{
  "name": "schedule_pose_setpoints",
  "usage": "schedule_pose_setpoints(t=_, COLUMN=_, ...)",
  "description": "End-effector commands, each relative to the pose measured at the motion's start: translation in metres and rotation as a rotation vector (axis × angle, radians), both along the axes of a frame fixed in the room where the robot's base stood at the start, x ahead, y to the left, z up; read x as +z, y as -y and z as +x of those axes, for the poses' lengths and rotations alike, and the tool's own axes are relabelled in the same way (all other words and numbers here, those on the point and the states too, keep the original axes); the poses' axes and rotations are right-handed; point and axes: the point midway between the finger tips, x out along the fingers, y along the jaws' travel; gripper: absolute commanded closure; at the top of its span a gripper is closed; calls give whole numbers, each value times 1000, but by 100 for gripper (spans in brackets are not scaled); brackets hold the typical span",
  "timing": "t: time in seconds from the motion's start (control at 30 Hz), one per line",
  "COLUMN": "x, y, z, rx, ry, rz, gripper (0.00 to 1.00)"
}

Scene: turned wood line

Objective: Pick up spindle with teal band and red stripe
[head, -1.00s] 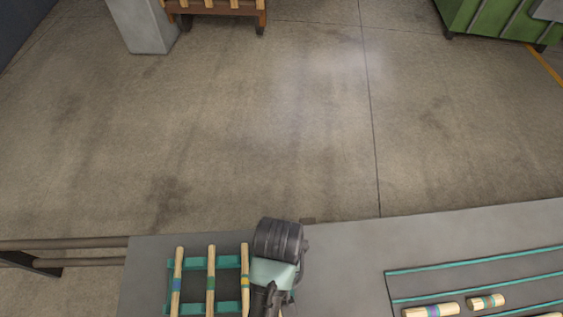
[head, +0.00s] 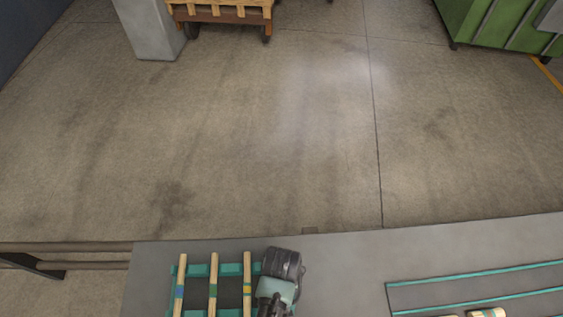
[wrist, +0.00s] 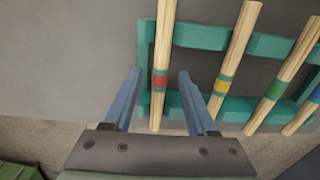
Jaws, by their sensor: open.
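The spindle with a red stripe and teal band (wrist: 160,82) is pale wood and lies across a teal rack (wrist: 200,37) in the wrist view. My gripper (wrist: 160,74) is open, with one blue finger on each side of this spindle near its red stripe. A gap shows on both sides; the height of the fingers over it is hard to tell. In the head view my gripper and wrist (head: 280,280) cover the rack's right end and hide this spindle. The rack also shows there (head: 197,270).
Beside it on the rack lie spindles with yellow (wrist: 221,86), green (wrist: 276,88) and blue (wrist: 315,96) stripes. A grey table (head: 345,265) carries them. More spindles (head: 488,313) lie at the right, partly cut off. Open floor is beyond the table.

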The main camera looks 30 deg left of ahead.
Motion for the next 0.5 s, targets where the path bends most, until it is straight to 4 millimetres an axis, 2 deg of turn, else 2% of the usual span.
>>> schedule_pose_setpoints(t=0.1, x=0, y=0, z=0, rx=0, ry=0, rz=0, gripper=44)
schedule_pose_setpoints(t=0.4, x=0, y=0, z=0, rx=0, ry=0, rz=0, gripper=98)
schedule_pose_setpoints(t=0.5, x=0, y=0, z=0, rx=0, ry=0, rz=0, gripper=100)
